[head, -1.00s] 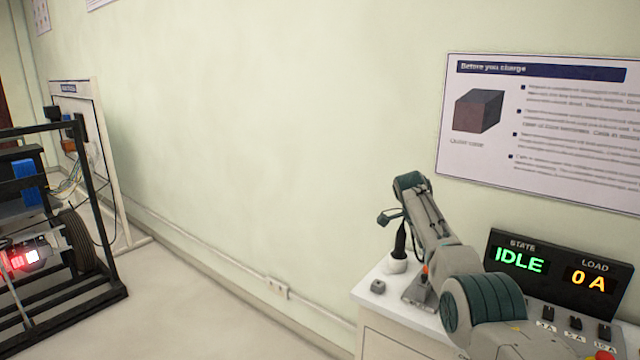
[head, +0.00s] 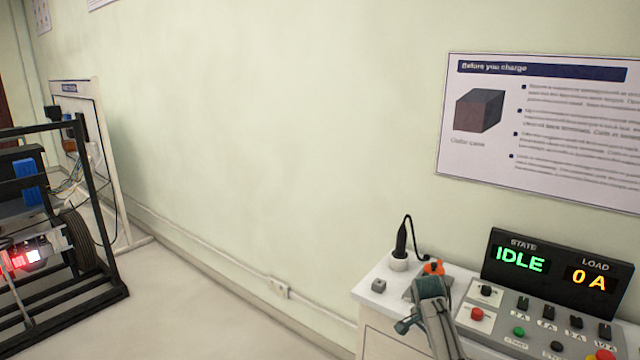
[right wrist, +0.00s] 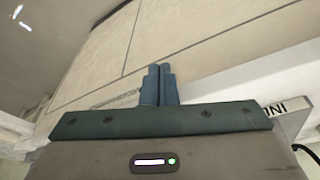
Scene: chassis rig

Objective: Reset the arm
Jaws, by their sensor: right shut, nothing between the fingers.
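My right gripper (right wrist: 159,70) is shut and empty in the right wrist view, its two dark teal fingers pressed together. They point away over pale, seamed panels, touching nothing I can make out. My left arm and gripper are in neither view.
The white cabinet (head: 385,322) carries a black plug in a white holder (head: 399,262), a small grey block (head: 378,286) and a control panel (head: 515,325) with buttons and an IDLE, 0 A display (head: 555,270). A black frame rig (head: 95,210) stands left. Floor between is clear.

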